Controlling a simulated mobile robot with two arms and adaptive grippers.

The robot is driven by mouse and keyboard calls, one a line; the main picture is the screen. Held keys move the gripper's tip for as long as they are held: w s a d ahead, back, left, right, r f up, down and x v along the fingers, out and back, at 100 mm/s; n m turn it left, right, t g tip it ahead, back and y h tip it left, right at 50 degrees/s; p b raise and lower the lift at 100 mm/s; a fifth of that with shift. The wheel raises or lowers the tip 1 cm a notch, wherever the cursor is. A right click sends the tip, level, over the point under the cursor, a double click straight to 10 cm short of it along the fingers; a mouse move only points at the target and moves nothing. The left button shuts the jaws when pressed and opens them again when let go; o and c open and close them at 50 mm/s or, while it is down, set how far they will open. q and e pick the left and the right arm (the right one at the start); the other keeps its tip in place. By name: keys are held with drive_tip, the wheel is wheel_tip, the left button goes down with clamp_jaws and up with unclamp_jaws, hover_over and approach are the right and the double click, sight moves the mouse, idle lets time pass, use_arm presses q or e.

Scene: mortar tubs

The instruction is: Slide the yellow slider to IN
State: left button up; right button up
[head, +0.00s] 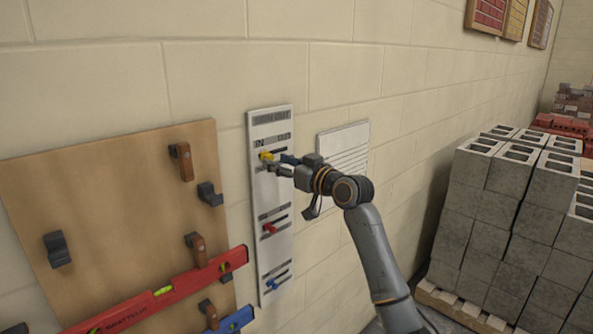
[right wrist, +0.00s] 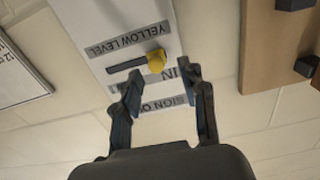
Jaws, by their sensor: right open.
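The white panel (head: 274,191) on the wall carries a yellow slider (head: 265,156) near its top, at the left end of its dark slot, below the word IN. In the right wrist view the panel appears upside down; the yellow slider (right wrist: 156,62) sits at the slot's right end, on the same side as IN. My right gripper (head: 277,163) is in front of the slider. In the wrist view its fingers (right wrist: 160,82) are open and apart, with the knob just beyond and between the tips; contact cannot be told. My left gripper is not in view.
Red (head: 269,228) and blue (head: 272,285) sliders sit lower on the panel. A wooden board (head: 110,190) with hooks and a red spirit level (head: 160,290) is to the left. A lined white sheet (head: 345,140) is behind my right arm. Grey blocks (head: 500,210) are stacked right.

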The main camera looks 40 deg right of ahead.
drive_tip(key=s, duration=0.8)
drive_tip(key=shift+s+d, duration=0.25)
drive_tip(key=shift+s, duration=0.15)
